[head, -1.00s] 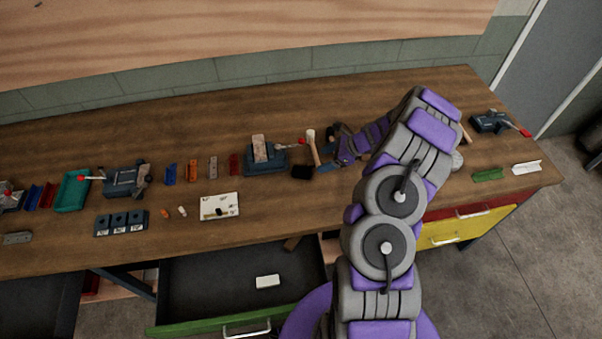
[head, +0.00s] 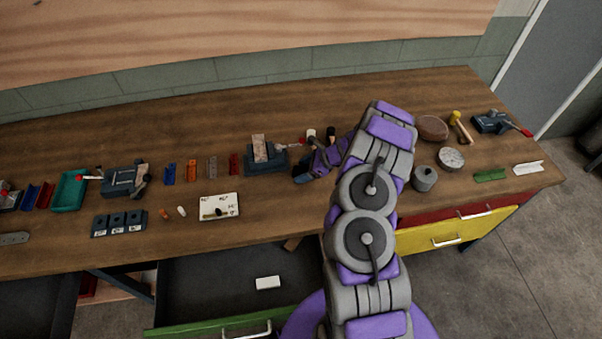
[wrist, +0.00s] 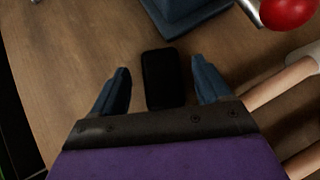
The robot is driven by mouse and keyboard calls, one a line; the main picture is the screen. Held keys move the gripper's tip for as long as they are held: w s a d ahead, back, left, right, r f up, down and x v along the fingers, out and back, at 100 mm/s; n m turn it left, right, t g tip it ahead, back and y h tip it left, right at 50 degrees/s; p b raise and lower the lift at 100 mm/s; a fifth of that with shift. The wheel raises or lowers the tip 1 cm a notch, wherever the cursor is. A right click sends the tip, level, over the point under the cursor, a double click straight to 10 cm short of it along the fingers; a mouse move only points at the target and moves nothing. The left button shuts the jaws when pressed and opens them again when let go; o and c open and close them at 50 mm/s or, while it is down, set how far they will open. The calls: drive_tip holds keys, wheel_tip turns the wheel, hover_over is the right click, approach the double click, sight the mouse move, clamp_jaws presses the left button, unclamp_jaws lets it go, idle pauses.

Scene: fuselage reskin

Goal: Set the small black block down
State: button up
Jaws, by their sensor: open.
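The small black block (wrist: 163,80) shows in the wrist view between the two dark blue fingers of my gripper (wrist: 160,65). The fingers are open, with a gap of bare wood on each side of the block. The block appears to rest on the wooden bench top, its near end close to my palm. In the head view my gripper (head: 302,173) is low over the bench, just in front of a blue fixture. There I cannot make out the block apart from the dark fingers.
The blue fixture (head: 266,165) with a red-knobbed lever stands close behind the gripper; its red knob (wrist: 286,10) is near in the wrist view. Wooden handles (wrist: 280,82) lie right of the fingers. A white card (head: 219,206) lies left; an open drawer (head: 215,290) is below.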

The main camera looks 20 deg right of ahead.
drive_tip(key=shift+d, duration=0.15)
drive_tip(key=shift+d, duration=0.25)
drive_tip(key=c, duration=0.5)
drive_tip(key=shift+a, duration=0.2)
drive_tip(key=c, duration=0.7)
clamp_jaws()
drive_tip(key=shift+d, duration=0.1)
